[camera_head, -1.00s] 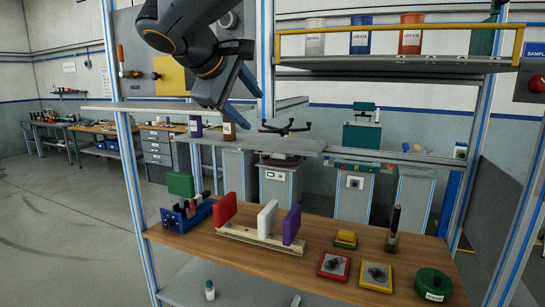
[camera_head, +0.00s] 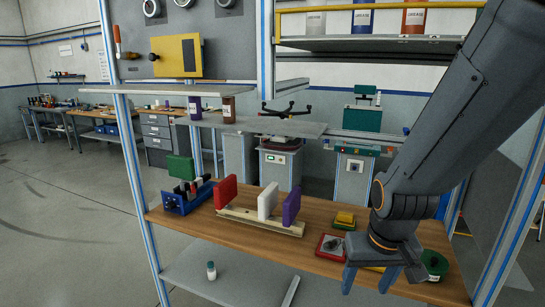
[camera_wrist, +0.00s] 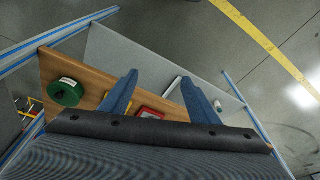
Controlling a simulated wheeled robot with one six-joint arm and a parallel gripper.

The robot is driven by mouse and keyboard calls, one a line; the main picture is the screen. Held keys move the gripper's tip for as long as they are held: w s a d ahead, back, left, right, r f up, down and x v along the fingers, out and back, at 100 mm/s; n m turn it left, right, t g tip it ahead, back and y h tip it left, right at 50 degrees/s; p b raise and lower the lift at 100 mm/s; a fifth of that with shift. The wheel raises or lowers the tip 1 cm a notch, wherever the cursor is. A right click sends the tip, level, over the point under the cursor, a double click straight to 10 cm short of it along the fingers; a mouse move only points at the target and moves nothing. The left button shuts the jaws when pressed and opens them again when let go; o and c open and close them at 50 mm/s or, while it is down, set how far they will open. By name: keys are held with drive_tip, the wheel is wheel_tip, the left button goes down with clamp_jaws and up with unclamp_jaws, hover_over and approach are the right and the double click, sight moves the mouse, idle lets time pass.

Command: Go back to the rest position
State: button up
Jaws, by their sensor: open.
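My gripper (camera_head: 366,277) hangs at the front right of the wooden shelf (camera_head: 325,262), with its blue fingers apart and pointing down. My arm hides part of the shelf's right side. A green round box (camera_head: 434,264) stands right of the gripper; it also shows in the wrist view (camera_wrist: 65,92).
A wooden rack with red, white and purple plates (camera_head: 267,203) and a blue holder (camera_head: 187,196) stand on the shelf's left. Frame posts (camera_head: 135,180) bound the shelf. A grey lower shelf (camera_head: 240,282) holds a small bottle (camera_head: 211,270). Jars sit on an upper shelf (camera_head: 370,45).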

wheel_tip(320, 180, down, 11)
drive_tip(key=g+b, duration=0.1)
drive_tip(key=b, duration=0.8)
drive_tip(key=shift+w+a+f, duration=0.15)
